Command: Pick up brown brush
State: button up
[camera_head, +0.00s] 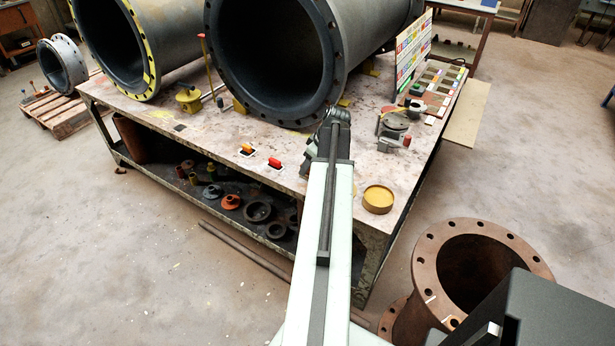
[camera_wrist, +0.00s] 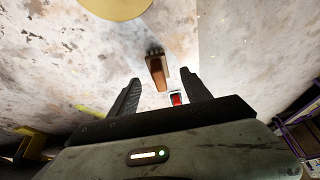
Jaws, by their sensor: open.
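The brown brush (camera_wrist: 158,76) lies on the worn tabletop (camera_wrist: 75,60) in the wrist view. It has a brown body, a pale side and dark bristles at its far end. My gripper (camera_wrist: 160,77) is open, with one dark finger on each side of the brush in the picture. No contact between fingers and brush shows. I cannot tell how high the fingers are above the table. In the head view I cannot make out the brush; my arm covers part of the tabletop.
A small red item (camera_wrist: 177,99) sits near the right finger. A round yellow tin (camera_head: 379,198) stands on the workbench (camera_head: 215,130). Large flanged pipes (camera_head: 275,55) take up the back. A clamp-like tool (camera_head: 395,125) and a sample board (camera_head: 412,48) are at the right.

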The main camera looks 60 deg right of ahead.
jog(key=b+x, duration=0.2)
jog(key=x, duration=0.2)
jog(key=shift+d+f+b, duration=0.1)
jog(key=shift+d+b, duration=0.05)
jog(key=shift+b, duration=0.2)
grip_shut()
jog(key=shift+r, duration=0.25)
jog(key=shift+r+p, duration=0.55)
jog(key=shift+p, duration=0.2)
notch_tip(320, 180, up, 3)
jog(key=p, duration=0.3)
jog(key=shift+r, duration=0.2)
jog(key=s+d, duration=0.3)
jog(key=d, duration=0.1)
jog(key=s+d, duration=0.3)
jog(key=d, duration=0.1)
jog(key=s+d+p, duration=0.1)
jog(key=s+d, duration=0.2)
jog(key=d, duration=0.1)
jog(key=shift+s+d+r, duration=0.2)
jog(key=shift+s+d, duration=0.1)
jog(key=shift+s, duration=0.1)
